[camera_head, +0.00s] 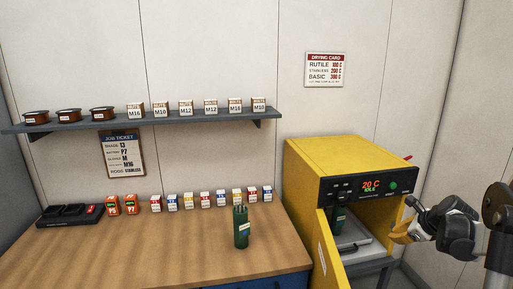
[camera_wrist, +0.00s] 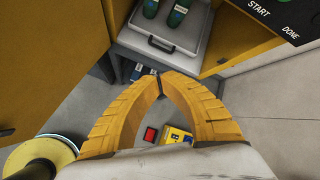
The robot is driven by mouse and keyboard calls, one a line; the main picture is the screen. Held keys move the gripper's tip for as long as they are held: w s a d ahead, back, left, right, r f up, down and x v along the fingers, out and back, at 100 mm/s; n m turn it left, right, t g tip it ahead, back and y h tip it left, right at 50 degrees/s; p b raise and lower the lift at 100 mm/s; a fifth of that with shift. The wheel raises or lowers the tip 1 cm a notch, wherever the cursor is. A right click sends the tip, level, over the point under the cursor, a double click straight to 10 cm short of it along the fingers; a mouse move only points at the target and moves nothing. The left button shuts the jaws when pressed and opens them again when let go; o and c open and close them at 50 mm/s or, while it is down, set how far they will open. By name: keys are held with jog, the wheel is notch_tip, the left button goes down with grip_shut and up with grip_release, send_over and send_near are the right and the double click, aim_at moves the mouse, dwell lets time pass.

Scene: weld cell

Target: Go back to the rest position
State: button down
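My gripper (camera_head: 402,236) is at the right of the head view, in front of the yellow oven's right side. In the wrist view its ridged orange fingers (camera_wrist: 161,76) arch together and meet at the tips, with nothing held between them. The oven (camera_head: 318,160) has its door (camera_head: 330,255) open, and its display reads 20 C, idle. Inside, green rod canisters stand on the grey tray (camera_wrist: 160,42); one canister (camera_wrist: 178,14) shows beside another (camera_wrist: 150,8) in the wrist view.
Another green canister (camera_head: 241,228) stands on the wooden bench (camera_head: 180,255). Several small boxes, a black charger (camera_head: 68,215) and two orange packs line its back. A red thing (camera_wrist: 150,134) and a yellow one (camera_wrist: 175,134) show below my fingers.

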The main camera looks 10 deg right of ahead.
jog(key=s+a+r+n+g, duration=0.1)
jog(key=s+a+r+n, duration=0.3)
jog(key=a, duration=0.5)
jog(key=s+a+r+n, duration=0.3)
jog(key=a+r+n, duration=0.25)
jog(key=a, duration=0.45)
jog(key=s+a+r+n, duration=0.2)
jog(key=s+a+n, duration=0.7)
jog(key=s+a, duration=0.1)
jog(key=s+a+f+n, duration=0.3)
jog(key=s+a+n, duration=0.3)
jog(key=s+n, duration=0.4)
notch_tip(320, 180, down, 10)
jog(key=b, duration=1)
jog(key=shift+s+h, duration=0.4)
jog(key=shift+s, duration=0.05)
jog(key=shift+d+m, duration=0.1)
jog(key=shift+m, duration=0.15)
